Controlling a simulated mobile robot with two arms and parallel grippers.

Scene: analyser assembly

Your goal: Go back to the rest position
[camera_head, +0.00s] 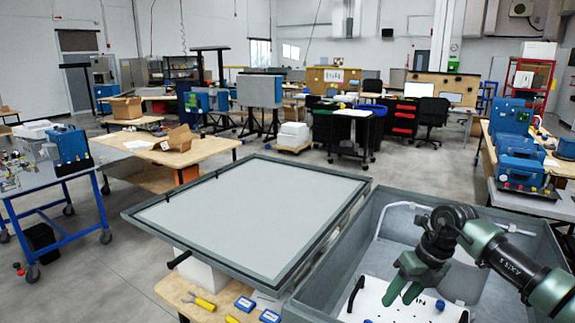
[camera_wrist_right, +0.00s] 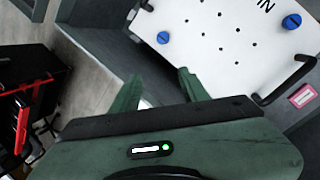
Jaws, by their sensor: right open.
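My right gripper (camera_head: 401,294) is open and empty, with its green fingers apart and pointing down inside the open grey case (camera_head: 393,232). It is over or close beside a white plate (camera_head: 375,308) with blue knobs, a black handle and small holes; the exact gap is unclear. In the right wrist view the two fingertips (camera_wrist_right: 156,88) are beside the plate (camera_wrist_right: 225,65), near the case wall (camera_wrist_right: 105,52), with nothing between them. My left gripper is not in view.
The case's lid (camera_head: 250,205) lies open to the left. Yellow-handled pliers (camera_head: 200,301) and small blue items (camera_head: 245,304) lie on the wooden table in front. A workbench with blue devices (camera_head: 520,160) stands at the right. Open floor (camera_head: 90,285) lies at the left.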

